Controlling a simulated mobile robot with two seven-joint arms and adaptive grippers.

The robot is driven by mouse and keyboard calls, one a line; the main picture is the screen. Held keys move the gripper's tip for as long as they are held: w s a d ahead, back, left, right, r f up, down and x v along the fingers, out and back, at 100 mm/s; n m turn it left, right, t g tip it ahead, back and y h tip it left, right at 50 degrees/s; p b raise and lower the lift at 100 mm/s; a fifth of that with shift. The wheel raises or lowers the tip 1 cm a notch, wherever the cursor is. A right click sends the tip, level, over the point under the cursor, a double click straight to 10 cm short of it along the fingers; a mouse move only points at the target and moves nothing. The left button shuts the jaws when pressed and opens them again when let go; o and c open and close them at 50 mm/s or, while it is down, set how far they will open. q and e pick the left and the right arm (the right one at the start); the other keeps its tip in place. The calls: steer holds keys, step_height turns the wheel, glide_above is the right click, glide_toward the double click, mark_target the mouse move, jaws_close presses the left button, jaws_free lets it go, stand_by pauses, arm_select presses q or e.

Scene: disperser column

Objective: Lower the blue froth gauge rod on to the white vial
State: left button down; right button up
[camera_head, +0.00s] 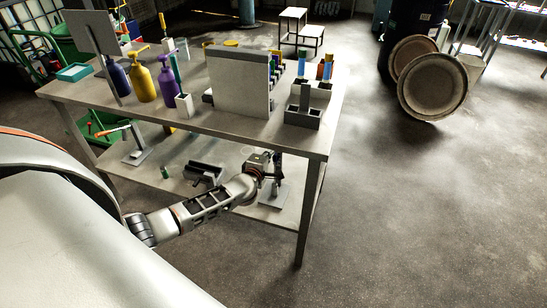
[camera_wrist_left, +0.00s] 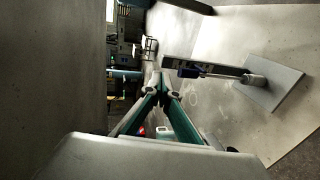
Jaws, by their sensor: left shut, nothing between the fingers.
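My left gripper (camera_head: 276,172) reaches in at the right end of the table's lower shelf, below the tabletop. In the left wrist view its green-sided fingers (camera_wrist_left: 163,84) meet at the tips with nothing between them. A gauge stand with a grey base plate (camera_wrist_left: 272,88) is to the right of the fingers; its dark arm (camera_wrist_left: 205,67) reaches left, with a small blue part (camera_wrist_left: 190,73) beneath, perhaps the gauge rod. The fingers look apart from it. In the head view this stand's base (camera_head: 273,196) is partly behind the gripper. I cannot make out the white vial. My right gripper is not in view.
The tabletop (camera_head: 240,125) overhangs the shelf. A table leg (camera_head: 307,215) stands just right of the gripper.

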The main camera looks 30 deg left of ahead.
arm_select(q)
steer(key=s+d+p, duration=0.2)
steer(key=s+p, duration=0.1)
steer(key=s, duration=0.6)
steer(key=shift+s+p, duration=0.15)
steer(key=shift+p, duration=0.2)
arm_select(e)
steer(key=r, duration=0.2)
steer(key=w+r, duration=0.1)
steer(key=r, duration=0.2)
arm_select(q)
steer(key=shift+d, duration=0.1)
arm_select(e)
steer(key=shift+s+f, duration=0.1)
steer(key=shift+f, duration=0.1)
